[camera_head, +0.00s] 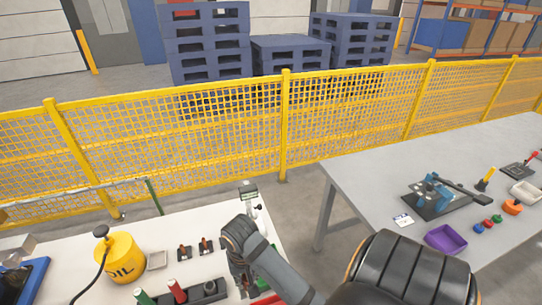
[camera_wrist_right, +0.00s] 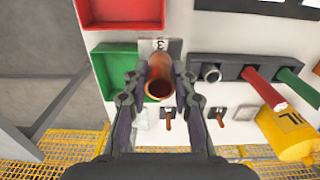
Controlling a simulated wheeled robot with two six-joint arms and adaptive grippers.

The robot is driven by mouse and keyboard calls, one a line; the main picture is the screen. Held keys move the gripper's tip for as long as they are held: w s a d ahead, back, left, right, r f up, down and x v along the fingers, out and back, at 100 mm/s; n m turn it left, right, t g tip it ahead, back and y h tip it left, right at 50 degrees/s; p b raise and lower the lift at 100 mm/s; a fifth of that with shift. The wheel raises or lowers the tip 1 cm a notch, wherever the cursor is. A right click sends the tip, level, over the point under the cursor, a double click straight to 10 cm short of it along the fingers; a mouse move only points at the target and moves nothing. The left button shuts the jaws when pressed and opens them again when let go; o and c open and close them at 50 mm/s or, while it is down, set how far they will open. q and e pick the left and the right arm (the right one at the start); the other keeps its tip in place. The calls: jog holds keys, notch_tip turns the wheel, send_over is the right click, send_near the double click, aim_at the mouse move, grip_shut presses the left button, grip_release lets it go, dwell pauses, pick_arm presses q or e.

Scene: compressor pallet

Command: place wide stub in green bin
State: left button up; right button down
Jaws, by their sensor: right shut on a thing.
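My right gripper (camera_head: 240,277) is over the right part of the white table in the head view. In the right wrist view, my right gripper (camera_wrist_right: 160,92) is shut on a copper-brown hollow stub (camera_wrist_right: 160,68), which lies between its fingers with the open end toward the camera. The green bin (camera_wrist_right: 112,62) is just left of the stub in the wrist view, partly covered by the left finger. In the head view a bit of green bin (camera_head: 263,285) shows beside the gripper. The stub's height above the table is hard to tell. My left gripper is not in view.
A red bin (camera_wrist_right: 125,12) adjoins the green one. A dark block (camera_wrist_right: 228,68) holds red and green handles. Small copper-topped pieces (camera_head: 183,252), a yellow oil can (camera_head: 122,258) and a small tray (camera_head: 157,261) stand nearby. A grey table (camera_head: 350,180) is at right.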

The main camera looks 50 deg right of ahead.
jog(key=shift+w+d, duration=0.15)
jog(key=w+d+f, duration=0.2)
jog(key=d+f, duration=0.1)
jog(key=d, duration=0.1)
jog(key=w+d+f+p, duration=0.1)
jog(key=w+d+f, duration=0.2)
jog(key=w+d+f+p, duration=0.1)
jog(key=w+d+f, duration=0.1)
jog(key=d+f, duration=0.2)
jog(key=shift+w+d, duration=0.15)
jog(key=shift+d, duration=0.15)
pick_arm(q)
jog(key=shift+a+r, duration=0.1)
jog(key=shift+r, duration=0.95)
pick_arm(e)
jog(key=shift+f, duration=1.6)
jog(key=c, duration=1.1)
grip_release()
jog(key=shift+f, duration=0.1)
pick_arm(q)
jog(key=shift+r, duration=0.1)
pick_arm(e)
notch_tip(320, 180, up, 12)
jog(key=shift+r, duration=0.15)
